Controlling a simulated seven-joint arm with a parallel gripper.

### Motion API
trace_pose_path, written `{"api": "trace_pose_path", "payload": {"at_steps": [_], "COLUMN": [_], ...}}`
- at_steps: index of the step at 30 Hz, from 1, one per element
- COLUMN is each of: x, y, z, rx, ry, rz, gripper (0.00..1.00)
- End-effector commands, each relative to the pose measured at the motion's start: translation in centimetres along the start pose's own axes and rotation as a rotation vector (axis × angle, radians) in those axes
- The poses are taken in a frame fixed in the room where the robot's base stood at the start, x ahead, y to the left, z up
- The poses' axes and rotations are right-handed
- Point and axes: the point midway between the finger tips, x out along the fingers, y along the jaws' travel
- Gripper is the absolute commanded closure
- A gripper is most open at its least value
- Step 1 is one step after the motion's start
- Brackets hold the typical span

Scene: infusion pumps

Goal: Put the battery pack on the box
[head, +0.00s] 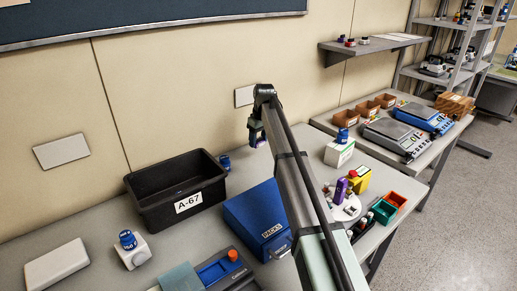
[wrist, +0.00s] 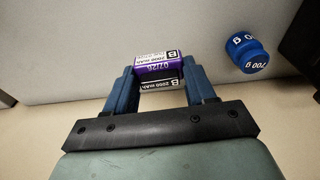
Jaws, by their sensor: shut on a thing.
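The battery pack (wrist: 157,68), purple and black with a white label reading B and 2200 mAh, is between the two blue fingers of my gripper (wrist: 162,78). My gripper is shut on it. In the head view my gripper (head: 257,136) is raised near the wall, above the back of the table; the pack is too small and covered there to make out well. A blue box (head: 258,222) marked PACKS stands on the table, lower in the picture than my gripper, partly hidden by my arm on its right.
A black bin (head: 160,205) labelled A-67 stands left of the blue box. A white box (head: 338,153) with a blue weight on top, a yellow block (head: 358,180) and small bins (head: 395,199) stand right of my arm.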

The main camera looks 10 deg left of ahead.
Motion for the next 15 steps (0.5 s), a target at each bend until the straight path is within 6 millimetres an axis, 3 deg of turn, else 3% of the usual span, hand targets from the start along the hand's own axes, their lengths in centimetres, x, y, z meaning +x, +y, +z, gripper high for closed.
{"api": "trace_pose_path", "payload": {"at_steps": [15], "x": [-3.7], "y": [0.1], "z": [-0.6], "rx": [0.000], "ry": [0.000], "rz": [0.000], "gripper": [0.79]}}
